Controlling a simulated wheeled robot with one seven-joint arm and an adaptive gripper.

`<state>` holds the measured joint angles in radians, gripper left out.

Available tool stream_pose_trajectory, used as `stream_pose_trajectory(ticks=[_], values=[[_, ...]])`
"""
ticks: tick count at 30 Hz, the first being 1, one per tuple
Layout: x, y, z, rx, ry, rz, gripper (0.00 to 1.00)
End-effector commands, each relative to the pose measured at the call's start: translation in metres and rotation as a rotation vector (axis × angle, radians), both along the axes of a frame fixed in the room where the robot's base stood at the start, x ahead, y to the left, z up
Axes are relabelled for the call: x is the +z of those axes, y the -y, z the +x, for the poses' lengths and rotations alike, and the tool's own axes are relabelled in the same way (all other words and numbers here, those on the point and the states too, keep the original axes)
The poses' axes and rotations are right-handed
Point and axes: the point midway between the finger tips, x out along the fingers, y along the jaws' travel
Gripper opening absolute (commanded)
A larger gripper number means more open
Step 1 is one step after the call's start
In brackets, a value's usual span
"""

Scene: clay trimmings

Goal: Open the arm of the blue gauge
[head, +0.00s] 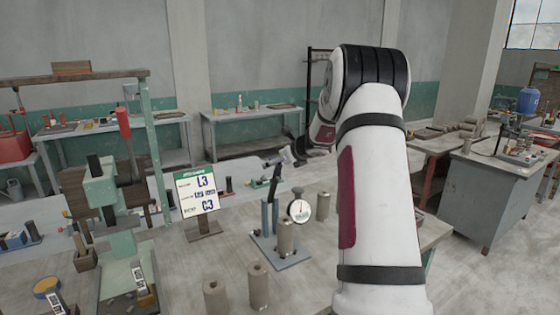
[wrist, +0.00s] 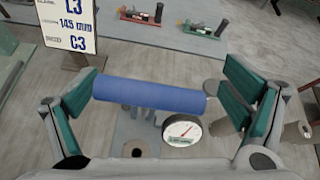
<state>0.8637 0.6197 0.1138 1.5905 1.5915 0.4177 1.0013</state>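The blue gauge stands on the workbench with a blue-grey base plate (head: 280,252) and a white round dial (head: 299,211). Its dial also shows in the wrist view (wrist: 182,131). A grey-brown clay cylinder (head: 286,238) stands on the base, beside the dial. The arm's thick blue handle (wrist: 150,95) lies crosswise between my fingers in the wrist view. My gripper (wrist: 161,70) is open, its green pads wide apart. The handle's left end is close to the left pad; I cannot tell if they touch. A gap shows at the right. In the head view, my gripper (head: 287,156) is above the gauge.
A sign (head: 197,190) reading L3 and C3 stands left of the gauge. Loose clay cylinders (head: 258,287) stand in front of it and another (head: 323,206) to its right. A green press (head: 103,195) stands at the left. Side benches line the back wall.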

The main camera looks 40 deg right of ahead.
Motion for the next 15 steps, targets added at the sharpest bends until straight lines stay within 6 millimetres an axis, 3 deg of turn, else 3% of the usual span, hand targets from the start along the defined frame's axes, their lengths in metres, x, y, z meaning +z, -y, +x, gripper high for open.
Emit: stream_pose_trajectory(ticks=[5, 15], values=[[0.006, -0.003, -0.009, 0.002, 0.001, -0.001, 0.93], [0.040, -0.015, -0.065, -0.001, 0.000, -0.002, 0.93]])
